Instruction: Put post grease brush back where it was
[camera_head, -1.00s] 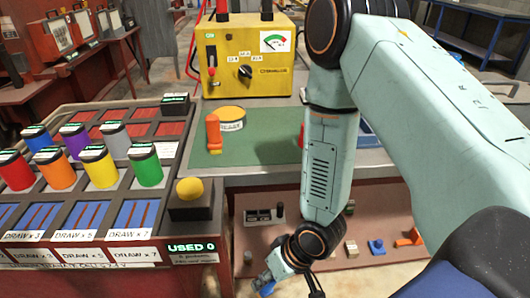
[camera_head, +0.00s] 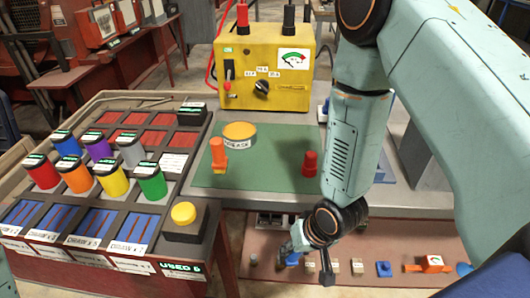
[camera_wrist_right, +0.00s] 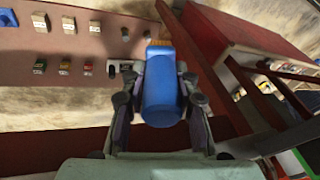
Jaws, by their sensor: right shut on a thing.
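My right gripper (camera_wrist_right: 158,105) is shut on a blue-handled thing with an orange tip, which looks like the post grease brush (camera_wrist_right: 161,88). In the head view my right gripper (camera_head: 293,251) hangs low, in front of the bench edge and over the lower shelf. Only a small blue part of the brush shows there. The grease tin (camera_head: 239,134), with a yellow top, stands on the green mat (camera_head: 265,172) on the bench. My left gripper is not in view.
An orange post (camera_head: 217,155) and a red post (camera_head: 310,165) stand on the mat. A yellow meter box (camera_head: 265,65) stands behind. A tray rack with coloured cans (camera_head: 151,182) and a yellow button (camera_head: 184,213) is at left. Several small parts (camera_head: 383,269) lie on the lower shelf.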

